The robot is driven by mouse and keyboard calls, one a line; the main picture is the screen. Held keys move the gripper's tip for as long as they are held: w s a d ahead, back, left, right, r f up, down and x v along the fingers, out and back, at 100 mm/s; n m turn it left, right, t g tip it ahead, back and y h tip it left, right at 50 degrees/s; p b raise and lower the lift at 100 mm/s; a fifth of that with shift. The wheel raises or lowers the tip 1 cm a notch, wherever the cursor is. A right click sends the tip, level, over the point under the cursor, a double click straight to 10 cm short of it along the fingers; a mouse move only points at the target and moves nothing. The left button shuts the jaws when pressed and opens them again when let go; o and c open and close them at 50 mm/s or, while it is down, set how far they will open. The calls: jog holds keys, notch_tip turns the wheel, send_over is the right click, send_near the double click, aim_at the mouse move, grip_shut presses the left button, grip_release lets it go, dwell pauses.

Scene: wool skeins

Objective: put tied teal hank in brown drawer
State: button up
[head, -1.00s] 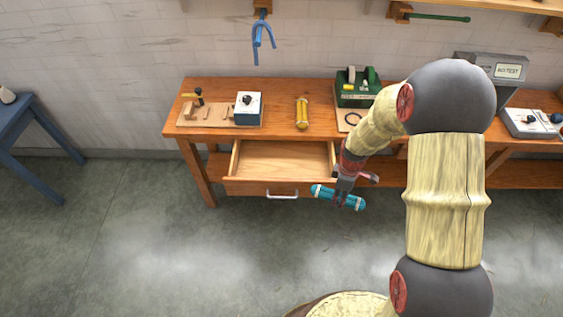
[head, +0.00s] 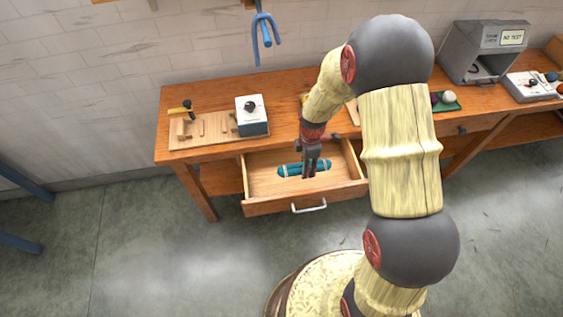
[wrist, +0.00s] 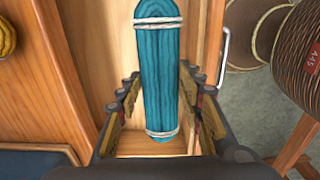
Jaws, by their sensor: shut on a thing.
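The teal hank (head: 290,170), tied with pale bands near both ends, is held in my gripper (head: 311,174). In the head view it shows within the outline of the open brown drawer (head: 265,202); I cannot tell whether it touches the drawer floor. In the wrist view the hank (wrist: 160,75) runs lengthwise between the two fingers, with the wooden drawer floor (wrist: 185,147) behind it. The drawer is pulled out from the wooden bench and has a metal handle (head: 309,207). My gripper is shut on the hank and hides part of its middle.
On the bench top (head: 190,98) stand a white-topped blue box (head: 252,115) and a board with wooden pieces (head: 203,131). A yellow skein (wrist: 7,37) shows at the wrist view's left edge. A blue hook (head: 264,38) hangs on the wall.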

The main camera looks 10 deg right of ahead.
jog(key=b, duration=0.2)
send_over(302, 184)
notch_tip(302, 184, down, 7)
jog(key=shift+w+a+f, duration=0.1)
jog(key=shift+a, duration=0.05)
jog(key=shift+f+b, duration=0.55)
jog(key=shift+f, duration=1.25)
jog(key=shift+f, duration=0.45)
jog(key=shift+f+b, duration=0.2)
jog(key=shift+b, duration=0.15)
jog(key=o, duration=1.1)
jog(key=shift+o, duration=0.7)
